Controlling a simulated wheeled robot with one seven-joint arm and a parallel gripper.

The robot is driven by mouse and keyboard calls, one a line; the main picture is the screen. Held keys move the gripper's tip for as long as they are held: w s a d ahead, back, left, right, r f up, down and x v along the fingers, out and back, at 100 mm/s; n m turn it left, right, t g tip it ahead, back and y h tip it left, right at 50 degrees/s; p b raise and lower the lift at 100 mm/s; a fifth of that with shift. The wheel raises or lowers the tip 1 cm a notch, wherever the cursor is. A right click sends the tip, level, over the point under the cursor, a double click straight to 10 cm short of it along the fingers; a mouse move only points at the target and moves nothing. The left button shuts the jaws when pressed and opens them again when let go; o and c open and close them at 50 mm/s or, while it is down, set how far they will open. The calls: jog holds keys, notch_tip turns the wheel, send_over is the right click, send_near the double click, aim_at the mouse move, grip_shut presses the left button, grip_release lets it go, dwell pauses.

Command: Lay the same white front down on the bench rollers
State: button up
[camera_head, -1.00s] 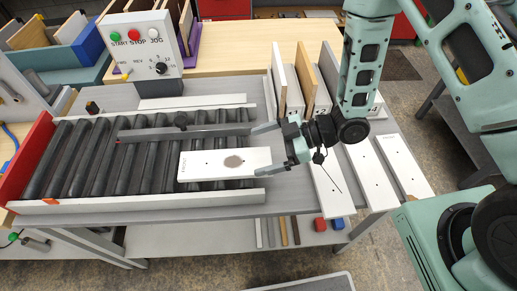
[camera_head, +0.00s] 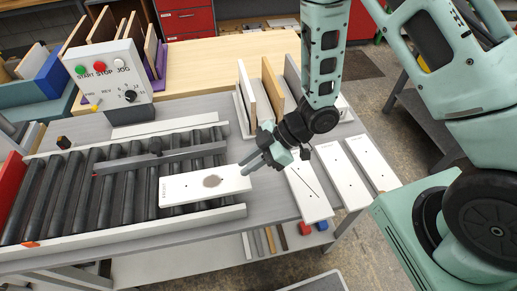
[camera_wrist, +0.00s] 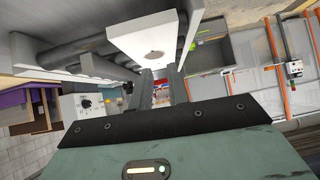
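The white front (camera_head: 190,190) lies flat on the bench rollers (camera_head: 92,193) near their right end, a grey round patch on its top. Its right end reaches about the end of the near rail. My gripper (camera_head: 243,166) is just at that right end in the head view. In the wrist view my gripper's two fingers (camera_wrist: 162,86) stand apart with a gap and nothing held between them. The front's end (camera_wrist: 150,38) shows just beyond the fingertips. Whether a fingertip touches the front cannot be told.
A grey bar (camera_head: 180,155) crosses over the rollers behind the front. More white fronts (camera_head: 342,174) lie at the right of the bench. Upright boards (camera_head: 270,85) stand behind my gripper. A control box (camera_head: 115,80) stands at the back left.

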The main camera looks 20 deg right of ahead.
aim_at(223, 179)
jog(key=d+r+h+p, duration=0.1)
jog(key=d+h, duration=0.1)
jog(key=d+r+h+p, duration=0.1)
jog(key=h, duration=0.1)
jog(key=shift+w+d+r+h, duration=0.1)
jog(key=shift+d+r+h, duration=0.1)
jog(key=shift+d+h, duration=0.15)
grip_shut()
jog(key=shift+h, duration=0.35)
jog(key=shift+w+a+f+b, duration=0.1)
jog(key=shift+a+f+b, duration=0.05)
jog(key=shift+f+b, duration=1.1)
jog(key=shift+w+a+f+b, duration=0.1)
jog(key=shift+a+f+b, duration=0.1)
jog(key=shift+f+b, duration=1)
jog(key=shift+a+f+b, duration=0.15)
jog(key=shift+f+b, duration=1.05)
jog(key=shift+b, duration=0.05)
jog(key=shift+a+r, duration=0.2)
jog(key=shift+a, duration=0.2)
jog(key=shift+w+a+p, duration=0.15)
jog(key=shift+a+p, duration=0.5)
jog(key=shift+a, duration=1.1)
jog(key=shift+w+a+p, duration=0.15)
jog(key=shift+a+p, duration=0.55)
jog(key=shift+a, duration=1.1)
jog(key=shift+w+a+p, duration=0.15)
jog(key=shift+a+p, duration=0.5)
jog(key=shift+a, duration=1.1)
